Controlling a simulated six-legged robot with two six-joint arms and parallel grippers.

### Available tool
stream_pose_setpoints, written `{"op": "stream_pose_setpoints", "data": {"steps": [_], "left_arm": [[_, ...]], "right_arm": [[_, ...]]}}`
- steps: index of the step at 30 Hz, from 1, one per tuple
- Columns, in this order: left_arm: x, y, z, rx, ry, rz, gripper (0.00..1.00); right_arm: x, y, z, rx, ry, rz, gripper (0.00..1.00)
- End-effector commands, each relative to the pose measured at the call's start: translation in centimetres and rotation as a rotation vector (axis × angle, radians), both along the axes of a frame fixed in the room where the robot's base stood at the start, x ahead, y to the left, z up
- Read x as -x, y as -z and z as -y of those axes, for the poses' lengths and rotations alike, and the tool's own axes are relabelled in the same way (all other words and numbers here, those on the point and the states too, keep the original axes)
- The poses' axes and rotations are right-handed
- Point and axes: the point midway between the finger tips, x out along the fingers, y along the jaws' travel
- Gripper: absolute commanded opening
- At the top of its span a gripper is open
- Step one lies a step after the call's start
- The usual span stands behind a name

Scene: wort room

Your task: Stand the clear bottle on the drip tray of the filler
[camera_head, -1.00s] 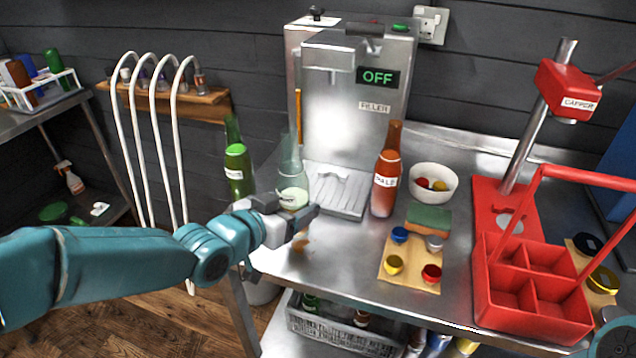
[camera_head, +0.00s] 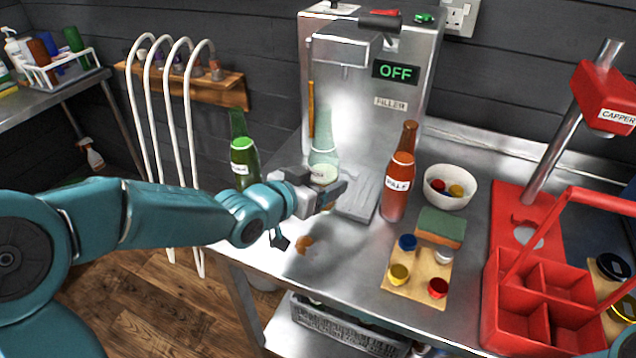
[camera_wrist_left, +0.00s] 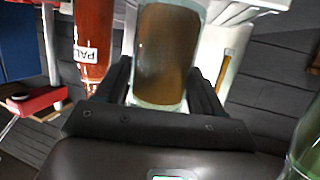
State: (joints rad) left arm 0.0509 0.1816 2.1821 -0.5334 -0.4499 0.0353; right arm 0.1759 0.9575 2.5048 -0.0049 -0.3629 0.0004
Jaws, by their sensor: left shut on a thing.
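The clear bottle (camera_head: 323,145) is pale and see-through, with a light label band; it also shows in the wrist view (camera_wrist_left: 168,50). My left gripper (camera_head: 328,190) is shut on it low down, and the fingers hide its base. It looks about upright. It is in front of the steel filler (camera_head: 372,130), whose sign reads OFF. The drip tray (camera_head: 360,198) is partly hidden behind my gripper. The bottle overlaps the tray's left side in the picture; I cannot tell whether its base touches anything. My right gripper is not in view.
A brown PALE bottle (camera_head: 398,185) stands just right of the tray, and a green bottle (camera_head: 243,155) stands left. A white bowl (camera_head: 450,187), a sponge (camera_head: 441,227), a cap board (camera_head: 418,275), a red carrier (camera_head: 540,300) and the capper (camera_head: 605,95) are further right.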

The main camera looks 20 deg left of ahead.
Motion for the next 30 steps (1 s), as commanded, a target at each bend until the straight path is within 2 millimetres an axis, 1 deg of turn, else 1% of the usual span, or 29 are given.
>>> {"op": "stream_pose_setpoints", "data": {"steps": [1,15,25,26,28,30], "left_arm": [[-0.7,-0.2,0.0,0.001,0.0,0.002,0.38],[-6.1,-0.1,0.3,0.002,-0.001,0.003,0.38],[-9.2,0.0,0.4,0.0,-0.001,0.003,0.38],[-9.4,0.1,0.4,0.0,-0.001,0.003,0.38],[-9.5,0.5,0.4,0.0,-0.001,0.005,0.38],[-9.5,0.5,0.5,0.001,-0.001,0.005,0.38]], "right_arm": [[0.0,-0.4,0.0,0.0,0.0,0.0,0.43],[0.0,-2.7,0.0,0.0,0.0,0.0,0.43],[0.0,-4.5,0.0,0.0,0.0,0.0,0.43],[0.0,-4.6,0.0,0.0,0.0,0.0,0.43],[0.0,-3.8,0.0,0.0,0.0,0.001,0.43],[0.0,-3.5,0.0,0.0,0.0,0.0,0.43]]}}
